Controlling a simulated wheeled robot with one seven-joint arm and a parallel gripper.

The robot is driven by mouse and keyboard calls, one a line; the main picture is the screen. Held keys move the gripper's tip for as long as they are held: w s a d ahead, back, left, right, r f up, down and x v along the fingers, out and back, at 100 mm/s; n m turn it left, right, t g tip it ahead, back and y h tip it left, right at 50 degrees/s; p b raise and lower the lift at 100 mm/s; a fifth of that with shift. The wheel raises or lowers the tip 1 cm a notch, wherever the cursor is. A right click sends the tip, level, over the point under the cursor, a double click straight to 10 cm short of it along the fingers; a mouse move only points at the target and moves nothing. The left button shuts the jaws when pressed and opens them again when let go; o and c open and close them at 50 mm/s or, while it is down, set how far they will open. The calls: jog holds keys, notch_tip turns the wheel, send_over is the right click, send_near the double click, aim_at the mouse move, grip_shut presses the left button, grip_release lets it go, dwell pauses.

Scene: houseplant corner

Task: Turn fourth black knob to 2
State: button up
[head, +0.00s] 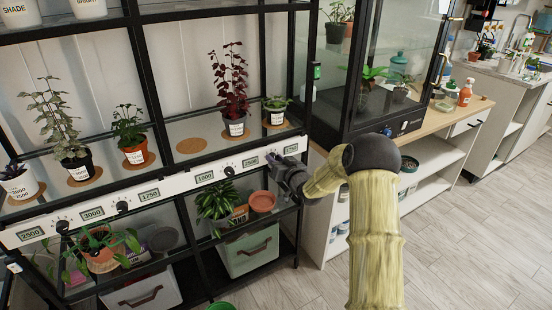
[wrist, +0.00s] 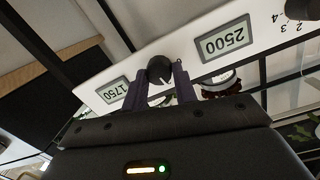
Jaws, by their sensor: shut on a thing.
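A white panel strip (head: 110,209) runs along the front of the black shelf, with black knobs and number displays. My gripper (head: 272,160) is at the knob between the displays 2500 (head: 250,162) and 1750 (head: 291,149). In the wrist view, upside down, my two dark fingers (wrist: 161,88) are shut on that black knob (wrist: 158,66), one on each side. Its scale is hidden, so its setting cannot be read. Another knob (head: 229,171) sits left of the 2500 display. In the wrist view, a neighbouring knob (wrist: 301,9) has marks 2, 3 and 4 beside it.
Potted plants, including a dark red one (head: 232,82), stand on the shelf above the panel. A green bin (head: 248,252) and a terracotta pot (head: 262,201) are below. A glass cabinet (head: 375,75) stands on a wooden counter at the right. The floor (head: 475,240) at the right is clear.

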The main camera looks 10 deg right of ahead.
jog(key=shift+f+m, duration=0.1)
jog(key=shift+m, duration=0.6)
jog(key=o, duration=1)
jog(key=shift+s+d, duration=0.1)
jog(key=v, duration=1.7)
jog(key=shift+s+d+p, duration=0.1)
jog(key=shift+p, duration=0.2)
